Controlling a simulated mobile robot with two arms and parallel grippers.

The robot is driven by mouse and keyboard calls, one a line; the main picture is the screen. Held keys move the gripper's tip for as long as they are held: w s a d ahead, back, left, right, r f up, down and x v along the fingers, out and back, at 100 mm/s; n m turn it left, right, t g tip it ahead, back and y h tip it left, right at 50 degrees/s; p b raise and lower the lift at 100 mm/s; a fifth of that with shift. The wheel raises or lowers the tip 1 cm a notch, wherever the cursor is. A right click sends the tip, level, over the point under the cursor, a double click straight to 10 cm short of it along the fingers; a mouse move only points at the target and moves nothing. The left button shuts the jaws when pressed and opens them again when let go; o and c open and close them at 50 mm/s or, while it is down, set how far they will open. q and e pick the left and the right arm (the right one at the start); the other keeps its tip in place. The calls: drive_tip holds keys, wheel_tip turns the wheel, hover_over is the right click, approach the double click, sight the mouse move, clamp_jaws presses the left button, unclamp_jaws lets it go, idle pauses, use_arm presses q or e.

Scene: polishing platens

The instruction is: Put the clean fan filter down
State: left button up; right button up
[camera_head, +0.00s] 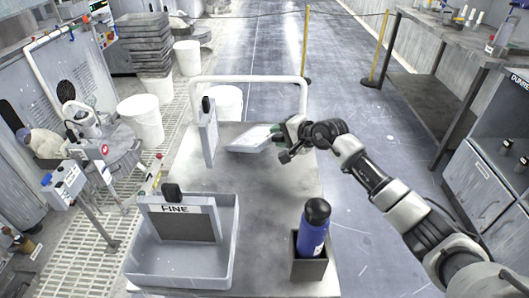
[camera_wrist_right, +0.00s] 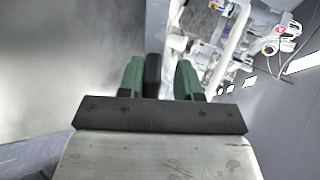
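My right gripper (camera_head: 282,137) is at the panel's right end. In the right wrist view its green fingers (camera_wrist_right: 160,78) stand either side of a dark upright piece (camera_wrist_right: 152,72), apparently the filter's handle, and seem shut on it. Most of the panel is hidden there. My left gripper is not in view.
The cart top (camera_head: 275,185) is bare right of centre. A panel with a black knob (camera_head: 208,138) stands upright to the left. A grey tray (camera_head: 228,255) holds a panel labelled FINE (camera_head: 178,222). A blue bottle (camera_head: 313,230) stands in a dark holder at the front right.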

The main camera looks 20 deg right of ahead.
drive_tip(key=p+v, duration=0.2)
drive_tip(key=v, duration=0.6)
drive_tip(key=shift+p, duration=0.3)
wheel_tip(320, 180, up, 7)
drive_tip(key=s+d+p, duration=0.1)
drive_tip(key=s+p, duration=0.1)
drive_tip(key=p, duration=0.1)
drive_tip(key=shift+d+r, duration=0.25)
drive_tip(key=shift+s, duration=0.15)
